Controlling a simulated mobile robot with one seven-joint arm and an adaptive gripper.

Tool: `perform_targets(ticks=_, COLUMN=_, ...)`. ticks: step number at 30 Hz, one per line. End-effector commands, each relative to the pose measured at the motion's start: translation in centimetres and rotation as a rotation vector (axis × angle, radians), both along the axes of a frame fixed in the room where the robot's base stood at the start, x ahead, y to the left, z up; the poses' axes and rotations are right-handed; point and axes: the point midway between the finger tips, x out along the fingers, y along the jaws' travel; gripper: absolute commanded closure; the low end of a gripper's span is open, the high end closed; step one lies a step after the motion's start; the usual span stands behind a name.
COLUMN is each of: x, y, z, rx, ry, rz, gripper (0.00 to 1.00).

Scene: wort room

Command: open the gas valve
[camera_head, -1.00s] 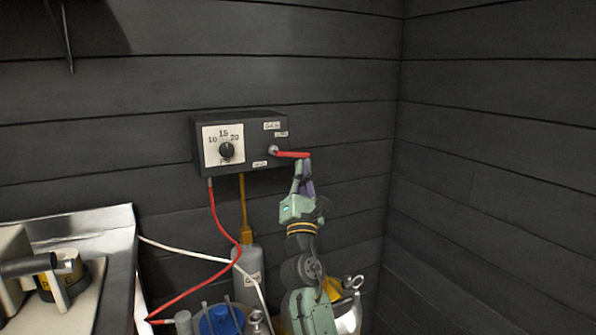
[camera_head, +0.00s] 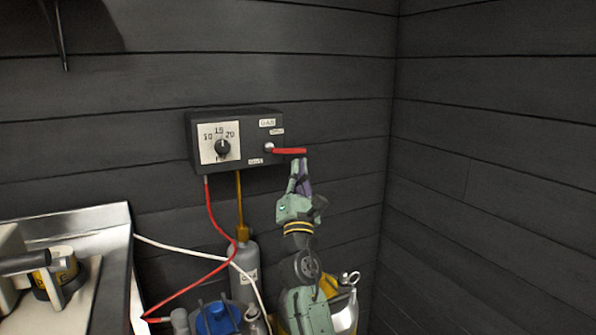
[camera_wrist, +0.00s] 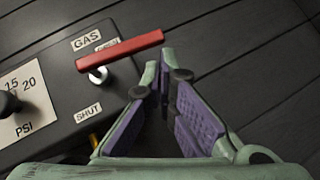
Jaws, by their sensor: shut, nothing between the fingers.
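The gas valve is a red lever (camera_head: 289,151) on the front of a dark wall box (camera_head: 262,171). The lever points right, roughly level, with its right end past the box's edge. In the wrist view the red lever (camera_wrist: 120,50) turns on a pale pivot (camera_wrist: 97,75), between a GAS label (camera_wrist: 86,39) above and a SHUT label (camera_wrist: 88,112) below. A smaller label by the lever is partly hidden. My gripper (camera_head: 302,160) is shut and empty, its tips just below the lever's right end. The purple-padded fingers (camera_wrist: 165,62) show no lever between them.
A black dial (camera_head: 222,147) marked in PSI is on the box's left. A red hose (camera_head: 214,222) and a yellow pipe (camera_head: 240,205) hang below it. A grey cylinder (camera_head: 245,270) stands underneath. A steel counter (camera_head: 90,226) is at left. The right wall (camera_head: 480,180) is bare.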

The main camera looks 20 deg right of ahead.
Motion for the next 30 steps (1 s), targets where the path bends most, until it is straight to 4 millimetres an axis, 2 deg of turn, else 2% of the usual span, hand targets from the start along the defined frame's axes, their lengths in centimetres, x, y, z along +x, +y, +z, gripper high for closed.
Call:
perform_targets(ticks=1, x=0.2, y=0.0, z=-1.5, rx=0.001, ry=0.002, rz=0.001, gripper=1.0)
perform_targets(ticks=5, x=0.6, y=0.1, z=-4.0, rx=0.002, ry=0.001, rz=0.005, gripper=1.0)
perform_targets(ticks=15, x=-4.8, y=0.3, z=-8.6, rx=0.003, ry=0.001, rz=0.0, gripper=1.0)
perform_targets(ticks=21, x=-6.3, y=0.5, z=-9.9, rx=0.002, ry=0.0, rz=0.002, gripper=1.0)
perform_targets(ticks=30, x=-6.5, y=0.7, z=-10.1, rx=0.0, ry=0.0, rz=0.003, gripper=1.0)
